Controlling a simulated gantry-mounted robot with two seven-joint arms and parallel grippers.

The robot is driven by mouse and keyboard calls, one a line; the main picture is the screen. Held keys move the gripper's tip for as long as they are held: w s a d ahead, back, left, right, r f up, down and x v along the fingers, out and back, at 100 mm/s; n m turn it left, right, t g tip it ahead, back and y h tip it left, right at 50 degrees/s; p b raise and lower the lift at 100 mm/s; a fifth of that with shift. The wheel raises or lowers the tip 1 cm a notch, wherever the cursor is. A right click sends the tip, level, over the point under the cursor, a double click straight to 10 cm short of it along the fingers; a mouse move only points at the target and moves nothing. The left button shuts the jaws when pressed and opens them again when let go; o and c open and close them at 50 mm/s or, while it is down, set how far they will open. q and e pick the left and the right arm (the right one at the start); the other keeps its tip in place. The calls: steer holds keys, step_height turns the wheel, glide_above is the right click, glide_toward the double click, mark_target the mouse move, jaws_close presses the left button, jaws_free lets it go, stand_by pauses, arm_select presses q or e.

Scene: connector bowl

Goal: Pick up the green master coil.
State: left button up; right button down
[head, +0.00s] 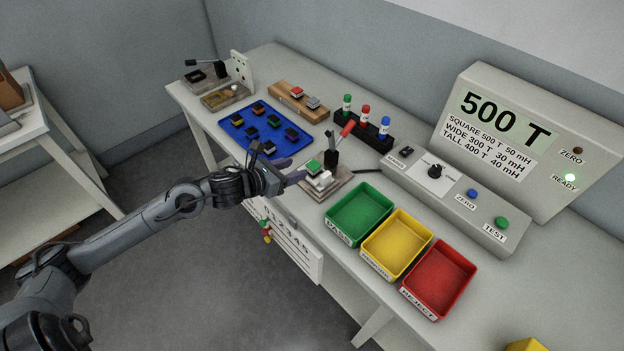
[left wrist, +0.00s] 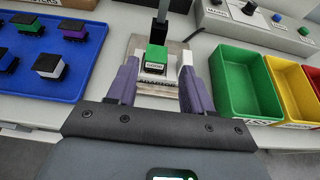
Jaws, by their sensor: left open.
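The green master coil (head: 314,166) has a green top and sits on a small light fixture (head: 340,183) near the middle of the bench. In the left wrist view the coil (left wrist: 156,54) stands upright, with a pale label on its near face, below a black post. My left gripper (head: 291,171) is open and empty, just left of the fixture. In the left wrist view its purple fingers (left wrist: 158,76) point toward the coil, one on each side. I cannot tell whether they touch it. My right gripper is not in view.
A black post with a red-handled lever (head: 347,129) rises behind the coil. A blue tray (head: 232,124) with several coils lies to the left. Green (head: 385,200), yellow (head: 378,268) and red (head: 412,291) bins stand to the right. A test console (head: 455,203) is behind them.

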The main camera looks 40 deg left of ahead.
mark_target(317, 162)
arm_select(q)
steer(key=shift+b+x, duration=0.35)
steer(key=shift+x, duration=2.4)
steer(key=shift+w+f, duration=0.5)
steer(key=shift+w, duration=0.05)
steer(key=shift+b+x, duration=0.45)
steer(key=shift+x, duration=1.65)
steer(key=shift+s+a+f, duration=0.1)
steer(key=shift+c, duration=0.5)
steer(key=c, duration=0.7)
steer(key=shift+c, duration=0.2)
